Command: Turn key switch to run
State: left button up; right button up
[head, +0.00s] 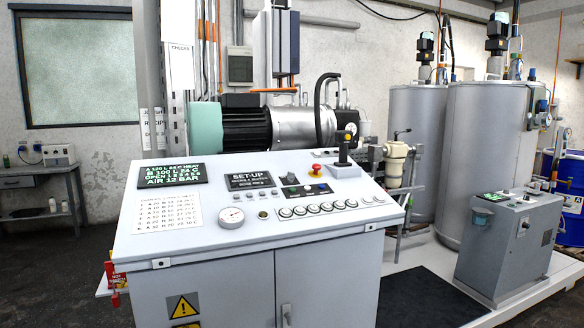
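The grey control console (190,252) stands in front of me with a sloped panel. A small black display (250,180) on it reads "SET-UP". Small round knobs or buttons (262,214) lie below the display, and others (366,199) sit near the panel's right edge. The controls are too small to tell which one is the key switch or how it is turned. Neither of my grippers is in view.
A red emergency stop (315,173), a joystick (344,160), a row of round buttons (312,208) and a gauge (231,217) crowd the panel. A larger text display (160,175) is at its left. Tanks (480,150) and a smaller console (508,240) stand right. Space above the panel's front is clear.

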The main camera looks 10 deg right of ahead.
aim_at(291, 176)
jog(key=i+l, duration=0.7)
jog(key=i, duration=0.15)
